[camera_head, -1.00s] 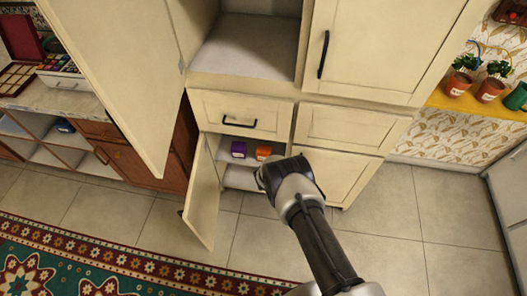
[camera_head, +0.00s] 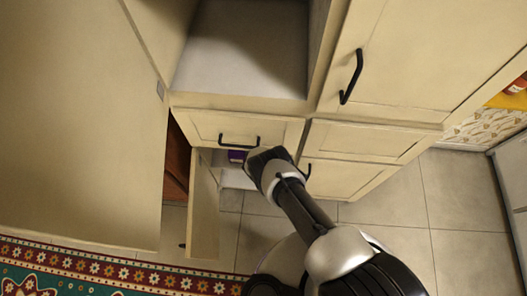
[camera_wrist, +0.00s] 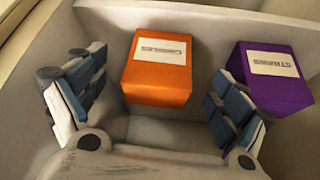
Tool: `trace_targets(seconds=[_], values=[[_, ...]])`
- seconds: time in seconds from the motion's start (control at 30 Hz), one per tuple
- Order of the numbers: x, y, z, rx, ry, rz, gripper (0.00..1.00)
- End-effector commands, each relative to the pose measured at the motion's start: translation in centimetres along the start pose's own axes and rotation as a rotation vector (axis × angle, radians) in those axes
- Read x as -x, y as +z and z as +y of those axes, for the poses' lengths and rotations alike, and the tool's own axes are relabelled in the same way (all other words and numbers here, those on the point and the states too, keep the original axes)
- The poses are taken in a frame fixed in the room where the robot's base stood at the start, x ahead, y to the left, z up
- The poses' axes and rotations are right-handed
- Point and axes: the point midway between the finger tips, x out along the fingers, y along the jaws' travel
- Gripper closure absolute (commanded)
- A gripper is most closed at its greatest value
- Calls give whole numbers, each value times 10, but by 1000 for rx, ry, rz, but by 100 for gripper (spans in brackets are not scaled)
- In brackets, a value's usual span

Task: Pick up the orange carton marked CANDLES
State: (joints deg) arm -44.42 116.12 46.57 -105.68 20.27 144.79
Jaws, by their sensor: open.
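The orange carton (camera_wrist: 160,75) with a white label stands on a pale shelf inside the lower cabinet. In the wrist view it is just beyond and between the two spread fingers of my gripper (camera_wrist: 150,110). The gripper is open, and nothing is between its fingertips. The label text is upside down and reads as CANDLES.
A purple carton (camera_wrist: 270,75) stands close to the right of the orange one in the wrist view; it also shows in the head view (camera_head: 237,156). The open lower door (camera_head: 204,210) is left of my arm. A closed drawer (camera_head: 240,130) is above the opening.

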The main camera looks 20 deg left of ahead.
Motion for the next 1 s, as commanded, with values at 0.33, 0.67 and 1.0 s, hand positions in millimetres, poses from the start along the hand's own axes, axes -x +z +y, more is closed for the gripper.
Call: trace_targets(seconds=[0.33, 0.67, 1.0], values=[[-24, -1, -1, -2, -1, 1, 8], [-57, -6, -4, -1, 0, 1, 8], [-69, -9, -4, -1, 0, 1, 8]])
